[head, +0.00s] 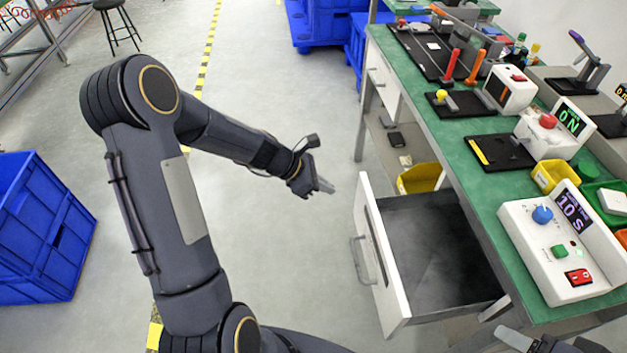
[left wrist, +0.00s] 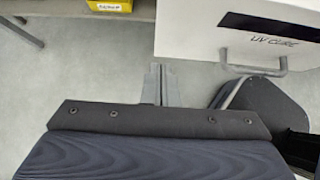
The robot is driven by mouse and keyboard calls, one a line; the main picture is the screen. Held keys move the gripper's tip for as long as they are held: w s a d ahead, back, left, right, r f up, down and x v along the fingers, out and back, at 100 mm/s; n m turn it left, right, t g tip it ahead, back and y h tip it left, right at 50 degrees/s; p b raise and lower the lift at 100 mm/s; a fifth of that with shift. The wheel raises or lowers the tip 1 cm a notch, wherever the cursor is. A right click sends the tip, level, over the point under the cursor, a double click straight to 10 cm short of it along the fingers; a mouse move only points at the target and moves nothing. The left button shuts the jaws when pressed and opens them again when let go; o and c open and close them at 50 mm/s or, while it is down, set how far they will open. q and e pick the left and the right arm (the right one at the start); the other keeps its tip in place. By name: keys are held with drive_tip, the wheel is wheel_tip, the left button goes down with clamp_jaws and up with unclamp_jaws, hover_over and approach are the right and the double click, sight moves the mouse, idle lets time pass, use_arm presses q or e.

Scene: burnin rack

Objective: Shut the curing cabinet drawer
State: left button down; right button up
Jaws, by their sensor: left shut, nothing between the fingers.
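The curing cabinet drawer (head: 392,262) stands pulled well out from under the green bench, its dark inside bare. Its white front has a bar handle (head: 358,260) on the outer face. In the left wrist view the drawer front (left wrist: 190,35) is marked "UV CURE", with its handle (left wrist: 258,70) below. My left gripper (head: 326,186) is shut and empty, in front of the drawer and a little beyond its far corner, apart from it. Its closed fingers (left wrist: 160,84) also show in the left wrist view, left of the handle. My right gripper (head: 516,339) is partly cut off at the bottom right; its jaws are unclear.
The green bench (head: 468,180) carries a timer box (head: 560,262) and several tools and fixtures. A yellow bin (head: 420,178) sits on the shelf beneath, behind the drawer. A blue crate (head: 40,230) stands at the left. The floor before the drawer is clear.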

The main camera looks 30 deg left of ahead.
use_arm(q)
drive_tip(key=w+d, duration=0.1)
drive_tip(key=w+d+f, duration=0.1)
drive_tip(key=d, duration=0.1)
drive_tip(key=w+d, duration=0.1)
drive_tip(key=shift+d+f, duration=0.2)
drive_tip(key=shift+d, duration=0.1)
drive_tip(key=w+d+p, duration=0.2)
drive_tip(key=w+d, duration=0.2)
drive_tip(key=d, duration=0.2)
drive_tip(key=w+d+p, duration=0.2)
drive_tip(key=w+d, duration=0.2)
drive_tip(key=d, duration=0.2)
drive_tip(key=w+d+p, duration=0.3)
drive_tip(key=w+d, duration=0.1)
drive_tip(key=d, duration=0.2)
drive_tip(key=shift+w+d, duration=0.2)
drive_tip(key=shift+w, duration=0.05)
drive_tip(key=shift+d+r, duration=0.1)
drive_tip(key=shift+d+r, duration=0.1)
